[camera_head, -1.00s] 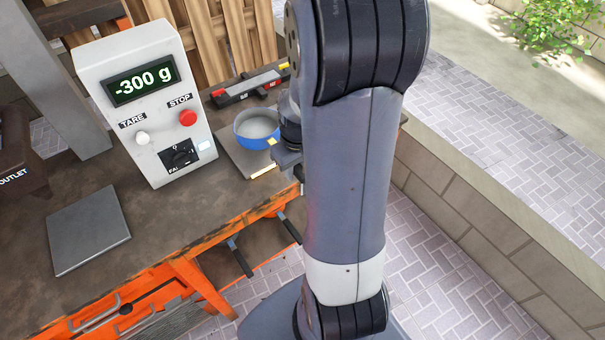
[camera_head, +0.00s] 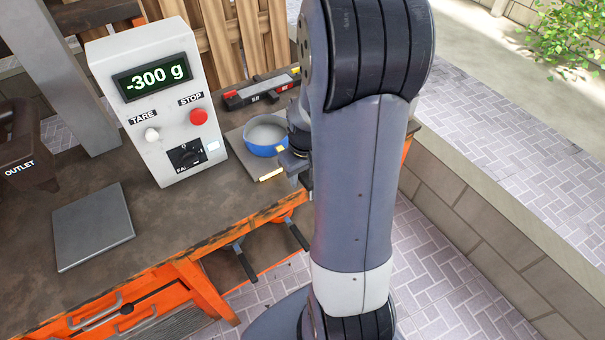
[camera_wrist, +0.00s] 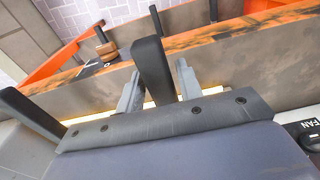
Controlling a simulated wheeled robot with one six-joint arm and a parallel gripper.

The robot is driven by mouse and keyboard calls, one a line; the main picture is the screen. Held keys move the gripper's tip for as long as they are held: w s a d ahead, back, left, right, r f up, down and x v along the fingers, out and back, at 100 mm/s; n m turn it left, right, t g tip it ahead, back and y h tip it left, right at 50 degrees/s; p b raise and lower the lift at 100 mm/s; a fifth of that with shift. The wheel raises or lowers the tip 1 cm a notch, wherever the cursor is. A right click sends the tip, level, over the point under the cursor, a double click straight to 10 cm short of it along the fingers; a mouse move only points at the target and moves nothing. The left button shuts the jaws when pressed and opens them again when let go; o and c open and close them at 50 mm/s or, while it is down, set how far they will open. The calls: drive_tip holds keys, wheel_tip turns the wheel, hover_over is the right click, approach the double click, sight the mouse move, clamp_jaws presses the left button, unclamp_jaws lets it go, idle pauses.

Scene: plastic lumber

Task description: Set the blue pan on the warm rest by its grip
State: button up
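The blue pan (camera_head: 265,134), with a pale inside, is upright over the flat brown-grey plate (camera_head: 238,152), which has a yellow strip on its front edge and appears to be the warm rest. I cannot tell whether its base touches the plate. My gripper (camera_head: 289,159) is at the pan's right side, partly hidden by my arm. The pan's bowl is out of sight there.
A white scale box (camera_head: 162,105) reading -300 g stands left of the pan. Its grey weighing plate (camera_head: 93,228) is bare. A black-and-red level (camera_head: 258,92) lies behind the pan. Black-handled tools (camera_head: 243,262) stick out at the bench's orange front edge.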

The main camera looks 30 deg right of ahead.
drive_tip(key=shift+o, duration=1.4)
drive_tip(key=r, duration=1)
drive_tip(key=shift+s+r, duration=0.4)
drive_tip(key=shift+f, duration=0.1)
drive_tip(key=f, duration=1)
drive_tip(key=shift+w+f, duration=0.35)
drive_tip(key=shift+f, duration=0.05)
drive_tip(key=shift+w+r+p, duration=0.1)
drive_tip(key=shift+r+p, duration=0.55)
drive_tip(key=shift+r, duration=0.1)
drive_tip(key=shift+s+r+p, duration=0.2)
drive_tip(key=shift+r+p, duration=0.3)
drive_tip(key=shift+r, duration=0.2)
drive_tip(key=shift+s, duration=0.55)
drive_tip(key=shift+w, duration=0.1)
